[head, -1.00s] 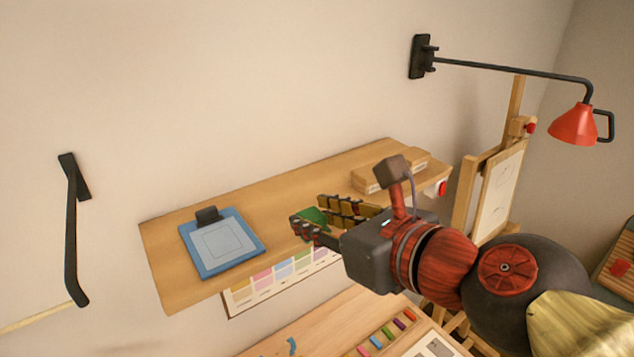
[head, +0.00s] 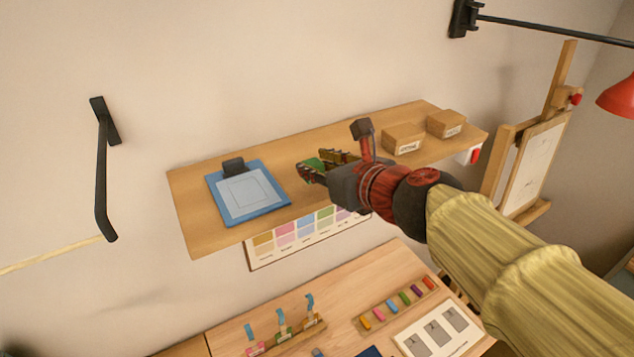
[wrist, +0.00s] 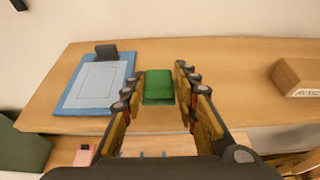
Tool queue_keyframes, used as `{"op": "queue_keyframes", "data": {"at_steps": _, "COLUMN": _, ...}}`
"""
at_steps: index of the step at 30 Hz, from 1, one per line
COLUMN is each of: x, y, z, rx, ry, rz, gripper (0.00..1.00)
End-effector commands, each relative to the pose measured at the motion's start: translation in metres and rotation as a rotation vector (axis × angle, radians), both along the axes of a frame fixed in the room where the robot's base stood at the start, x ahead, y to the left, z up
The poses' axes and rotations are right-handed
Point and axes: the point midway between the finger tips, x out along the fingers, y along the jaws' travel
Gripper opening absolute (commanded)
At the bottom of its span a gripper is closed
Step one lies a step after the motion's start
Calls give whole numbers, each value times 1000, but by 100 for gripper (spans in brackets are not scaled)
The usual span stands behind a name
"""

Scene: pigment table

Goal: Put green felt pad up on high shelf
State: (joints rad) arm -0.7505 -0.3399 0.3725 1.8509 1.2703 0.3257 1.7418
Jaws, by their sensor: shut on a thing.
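The green felt pad (wrist: 158,86) is between the fingers of my gripper (wrist: 157,90) in the wrist view, and they are shut on it. In the head view, only a bit of the pad (head: 314,164) shows at the fingertips of my gripper (head: 324,166). The high shelf (head: 195,225) is a long wooden board on the wall, and it also fills the middle of the wrist view (wrist: 235,80). My gripper holds the pad over the shelf's middle part; I cannot tell whether the pad touches the board.
A blue clipboard (head: 274,205) lies on the shelf to the left of my gripper. Two labelled wooden boxes (head: 403,139) (head: 446,124) stand on its right end. The shelf between clipboard and boxes is bare. Below are a colour chart (head: 297,240) and a worktable (head: 350,275).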

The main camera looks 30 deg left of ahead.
Motion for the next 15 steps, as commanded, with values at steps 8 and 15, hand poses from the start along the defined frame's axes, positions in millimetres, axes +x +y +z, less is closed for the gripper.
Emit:
{"op": "queue_keyframes", "data": {"at_steps": 8, "x": 4, "y": 5, "z": -36, "rx": -1, "ry": 1, "rz": -1, "gripper": 13}}
{"op": "queue_keyframes", "data": {"at_steps": 15, "x": 4, "y": 5, "z": -39, "rx": -1, "ry": 1, "rz": -1, "gripper": 12}}
